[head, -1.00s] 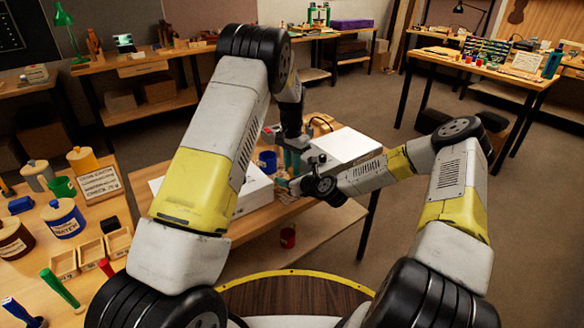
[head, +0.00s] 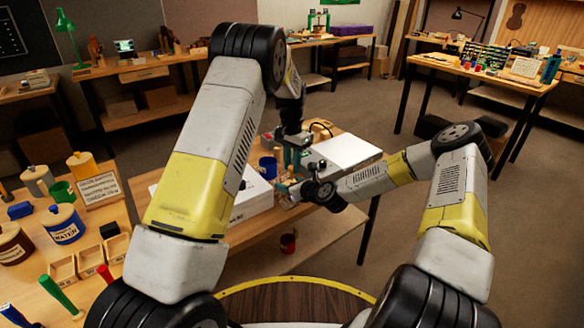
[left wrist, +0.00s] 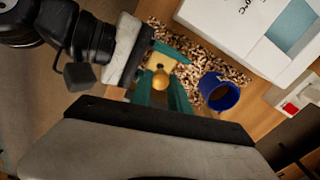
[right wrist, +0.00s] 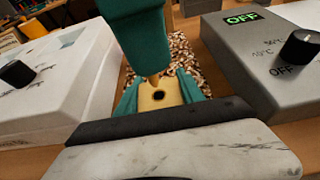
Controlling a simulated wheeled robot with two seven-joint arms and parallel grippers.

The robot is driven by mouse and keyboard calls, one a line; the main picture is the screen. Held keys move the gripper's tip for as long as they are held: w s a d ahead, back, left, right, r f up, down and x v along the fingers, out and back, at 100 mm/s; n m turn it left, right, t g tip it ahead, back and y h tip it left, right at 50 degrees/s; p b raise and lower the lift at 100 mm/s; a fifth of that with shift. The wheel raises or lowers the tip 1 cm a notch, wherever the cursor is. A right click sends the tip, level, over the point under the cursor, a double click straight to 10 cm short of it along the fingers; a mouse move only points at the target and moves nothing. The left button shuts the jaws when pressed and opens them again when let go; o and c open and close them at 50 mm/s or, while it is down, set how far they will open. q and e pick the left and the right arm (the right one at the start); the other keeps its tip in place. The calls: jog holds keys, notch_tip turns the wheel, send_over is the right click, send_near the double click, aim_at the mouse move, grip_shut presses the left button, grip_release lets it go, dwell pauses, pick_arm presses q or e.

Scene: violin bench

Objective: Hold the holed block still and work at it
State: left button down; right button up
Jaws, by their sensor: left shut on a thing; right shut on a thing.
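The holed block (right wrist: 160,94) is pale wood with a dark round hole in its near face. My right gripper (right wrist: 160,88) is shut on it, one teal finger on each side. The block also shows in the left wrist view (left wrist: 165,62), partly covered. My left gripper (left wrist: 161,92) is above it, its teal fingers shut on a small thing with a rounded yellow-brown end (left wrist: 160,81). The rest of that thing is hidden. In the right wrist view the left gripper's fingers come down just behind the hole; I cannot tell whether anything touches the block.
A patterned brown-and-white patch (left wrist: 205,55) lies under the work. A blue cup (left wrist: 219,92) stands close by. A white box (right wrist: 60,85) and a grey unit with a knob (right wrist: 265,75) flank the block closely. A red cup (head: 288,243) is lower down.

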pick_arm(q)
jog(key=shift+r, duration=3.5)
pick_arm(e)
jog(key=o, duration=1.5)
